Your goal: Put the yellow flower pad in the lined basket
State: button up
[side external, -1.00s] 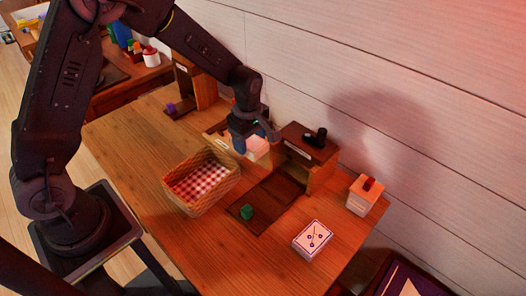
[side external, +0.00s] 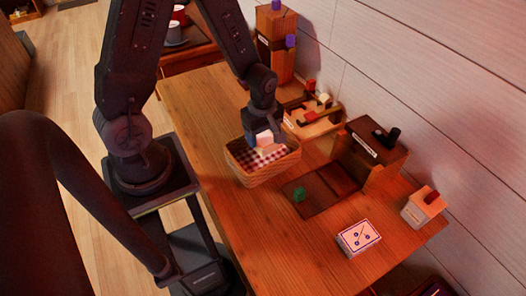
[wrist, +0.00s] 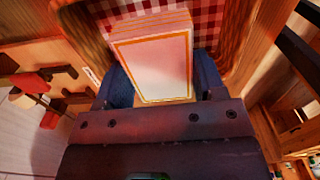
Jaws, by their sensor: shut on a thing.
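My gripper (side external: 262,143) is shut on a pale pad with a yellow-orange border (wrist: 151,62), with one blue fingertip on either side of it. The pad also shows as a small pale block in the side view (side external: 268,149). Its flower cannot be made out. The lined basket (side external: 252,177) is wicker with a red-and-white checked cloth. The gripper and pad are over the basket's opening, and the checked lining shows beyond the pad in the wrist view (wrist: 208,22). I cannot tell whether the pad touches the lining.
A wooden tray (side external: 318,127) with red-handled items lies behind the basket. The table front is clear.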

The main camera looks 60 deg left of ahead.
jog(key=shift+f, duration=3.15)
jog(key=shift+f, duration=0.1)
jog(key=o, duration=0.9)
jog(key=shift+o, duration=0.2)
